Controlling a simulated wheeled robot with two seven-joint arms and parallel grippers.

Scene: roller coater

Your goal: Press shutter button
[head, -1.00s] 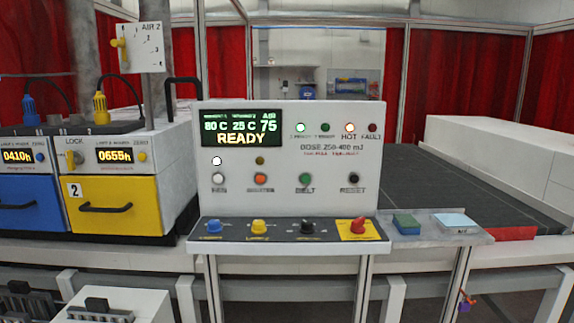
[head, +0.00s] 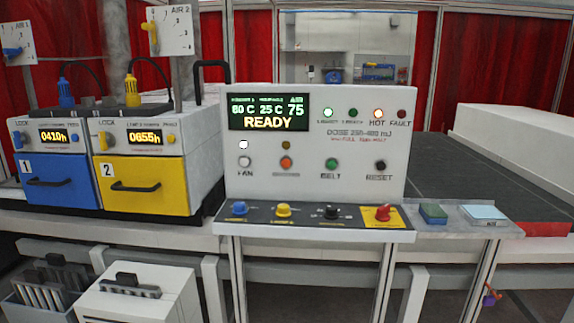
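The control panel (head: 320,191) stands upright in the middle of the head view. The shutter button appears to be the orange button (head: 286,163), with a blurred label under it and a dark amber lamp (head: 286,145) above it. It sits between the white FAN button (head: 245,162) and the green BELT button (head: 332,164). The black RESET button (head: 380,166) is farther right. Neither of my grippers is in view, and nothing covers the buttons.
A sloped shelf (head: 352,228) with several knobs, including a red one (head: 383,212), juts out below the buttons. Blue (head: 58,196) and yellow (head: 177,187) lamp units stand left. A dark conveyor belt (head: 450,169) lies right. White boxes (head: 145,304) stand low left.

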